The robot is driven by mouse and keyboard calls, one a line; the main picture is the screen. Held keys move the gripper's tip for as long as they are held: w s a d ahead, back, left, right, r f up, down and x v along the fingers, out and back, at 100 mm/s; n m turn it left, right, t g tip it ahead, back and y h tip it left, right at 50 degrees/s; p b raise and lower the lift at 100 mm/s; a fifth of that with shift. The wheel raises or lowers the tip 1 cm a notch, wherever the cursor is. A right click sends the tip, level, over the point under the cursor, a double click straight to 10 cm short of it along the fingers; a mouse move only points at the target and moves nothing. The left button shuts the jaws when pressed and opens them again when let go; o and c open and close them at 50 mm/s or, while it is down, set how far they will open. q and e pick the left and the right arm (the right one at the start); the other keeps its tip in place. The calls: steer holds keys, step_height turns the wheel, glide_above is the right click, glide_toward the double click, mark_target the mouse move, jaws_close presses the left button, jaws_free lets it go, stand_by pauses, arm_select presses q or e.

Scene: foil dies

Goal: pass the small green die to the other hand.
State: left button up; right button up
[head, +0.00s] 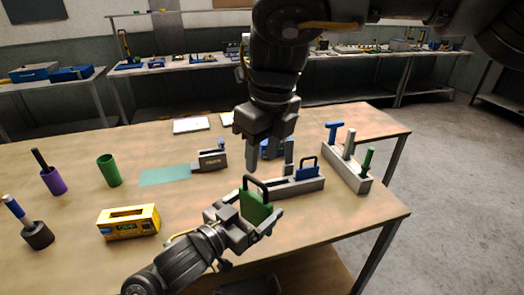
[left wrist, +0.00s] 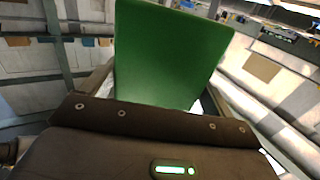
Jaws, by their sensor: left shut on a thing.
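The small green die (head: 256,208), a flat green block with a dark loop handle on top, is held upright above the table. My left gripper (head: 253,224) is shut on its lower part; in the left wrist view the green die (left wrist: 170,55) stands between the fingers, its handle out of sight. My right gripper (head: 270,158) hangs from above with its fingers apart and pointing down, just above and behind the die's handle. Nothing is seen gripped in it; I cannot tell whether a finger touches the handle.
A grey rack (head: 298,187) with a blue die (head: 307,170) stands close behind the green die. Another rack (head: 350,172) with several handled tools is to the right. A yellow box (head: 128,221), green cup (head: 109,170) and purple cup (head: 53,180) stand left. The table's front middle is clear.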

mark_target(256, 195)
steer(key=f, duration=0.4)
steer(key=a+f, duration=0.1)
steer(key=f, duration=0.3)
steer(key=w+f, duration=0.1)
steer(key=f, duration=0.3)
steer(key=shift+w+a, duration=0.1)
steer(key=shift+a, duration=0.1)
jaws_close()
arm_select(q)
steer(key=o, duration=1.1)
arm_select(e)
steer(key=shift+r, duration=0.1)
arm_select(q)
steer(key=v, duration=0.6)
steer(key=shift+s+a, duration=0.1)
steer(key=shift+s, duration=0.15)
steer(key=shift+s+a, duration=0.25)
steer(key=shift+a, duration=0.1)
